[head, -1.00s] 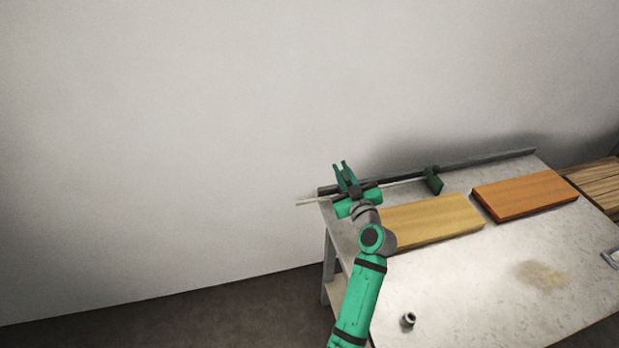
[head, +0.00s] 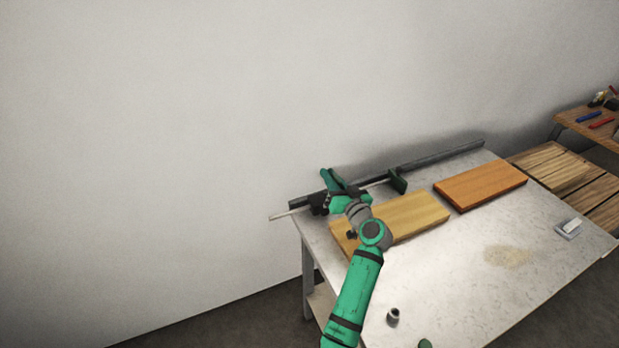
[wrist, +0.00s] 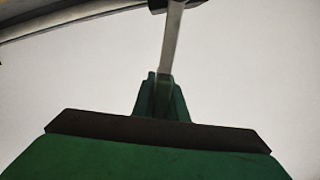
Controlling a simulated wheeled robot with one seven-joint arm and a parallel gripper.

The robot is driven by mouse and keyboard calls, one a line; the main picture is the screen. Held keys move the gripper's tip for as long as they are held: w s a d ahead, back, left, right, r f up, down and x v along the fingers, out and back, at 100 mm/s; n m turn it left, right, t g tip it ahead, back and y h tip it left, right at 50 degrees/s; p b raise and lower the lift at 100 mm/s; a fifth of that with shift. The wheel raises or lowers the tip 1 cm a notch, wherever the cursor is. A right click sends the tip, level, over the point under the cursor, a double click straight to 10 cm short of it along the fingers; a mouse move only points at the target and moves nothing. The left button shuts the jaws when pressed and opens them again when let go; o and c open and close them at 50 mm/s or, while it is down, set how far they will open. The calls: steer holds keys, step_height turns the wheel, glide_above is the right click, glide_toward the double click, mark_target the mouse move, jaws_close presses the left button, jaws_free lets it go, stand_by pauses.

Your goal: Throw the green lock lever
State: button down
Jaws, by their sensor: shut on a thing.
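My gripper (head: 325,175) is at the back left end of the table, beside the rail clamp, with its fingers pointing up and left. In the wrist view its green fingers (wrist: 160,95) are shut on the lever (wrist: 172,40), a pale flat bar with a greenish end between the fingertips. The bar runs up to a dark pivot piece at the top edge. In the head view my gripper hides most of the lever. The clamp has a dark block (head: 318,203), a thin pale rod (head: 285,215) jutting left, and a dark green jaw (head: 398,181).
A dark rail (head: 440,159) runs along the table's (head: 450,270) back edge. A pale wood board (head: 415,216) and an orange board (head: 480,186) lie before it. A small grey cylinder (head: 393,316) stands in front. The middle of the table is mostly clear.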

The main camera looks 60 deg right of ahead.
steer(key=shift+s+d, duration=0.15)
stand_by(0.4)
steer(key=c, duration=1.8)
jaws_free()
steer(key=shift+o, duration=0.2)
steer(key=v, duration=0.7)
steer(key=shift+s+a, duration=0.2)
steer(key=shift+c, duration=0.7)
